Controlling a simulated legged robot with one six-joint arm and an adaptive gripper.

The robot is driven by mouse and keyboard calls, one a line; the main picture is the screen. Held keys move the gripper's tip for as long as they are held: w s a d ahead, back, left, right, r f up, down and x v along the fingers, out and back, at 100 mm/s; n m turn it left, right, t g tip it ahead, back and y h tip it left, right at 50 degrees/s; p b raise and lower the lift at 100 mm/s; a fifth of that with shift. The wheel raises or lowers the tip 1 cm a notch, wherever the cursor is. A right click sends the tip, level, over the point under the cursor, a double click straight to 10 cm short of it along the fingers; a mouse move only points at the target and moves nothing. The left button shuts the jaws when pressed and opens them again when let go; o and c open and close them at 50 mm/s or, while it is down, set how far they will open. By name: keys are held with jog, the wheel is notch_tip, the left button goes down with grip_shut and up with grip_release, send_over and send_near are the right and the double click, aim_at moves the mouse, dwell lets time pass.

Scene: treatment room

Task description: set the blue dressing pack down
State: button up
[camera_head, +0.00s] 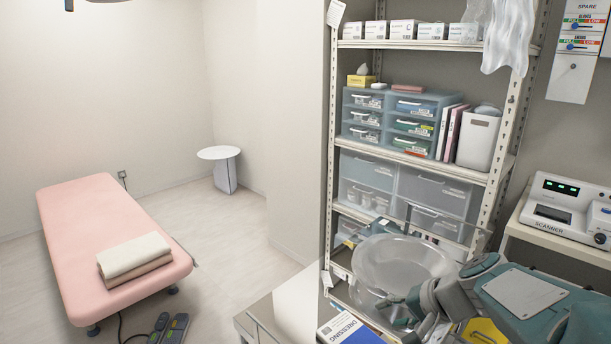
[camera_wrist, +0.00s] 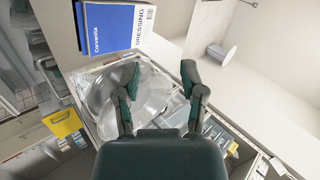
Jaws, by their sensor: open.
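The blue and white dressing pack (camera_head: 348,330) lies at the bottom of the head view, partly cut off by the frame edge, with "DRESSING" printed on it. The pack also shows at the top of the wrist view (camera_wrist: 108,28), beyond my fingertips and apart from them. My gripper (camera_head: 393,311) is to the right of the pack in the head view. In the wrist view its two fingers (camera_wrist: 160,76) are spread, with nothing held between them.
A clear round bowl (camera_head: 385,268) is close beside my gripper, before the shelf unit (camera_head: 497,190). A pale worktop (camera_head: 290,305) has bare room left of the pack. A yellow item (camera_head: 482,333) is below my arm. A scanner (camera_head: 566,207) stands at right.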

jog(key=s+a+r+n+h, duration=0.1)
jog(key=s+n+h, duration=0.5)
jog(key=s, duration=1)
jog(key=shift+s+r+n, duration=0.25)
jog(key=shift+r+n, duration=0.05)
jog(key=shift+n, duration=0.1)
jog(key=shift+a, duration=0.15)
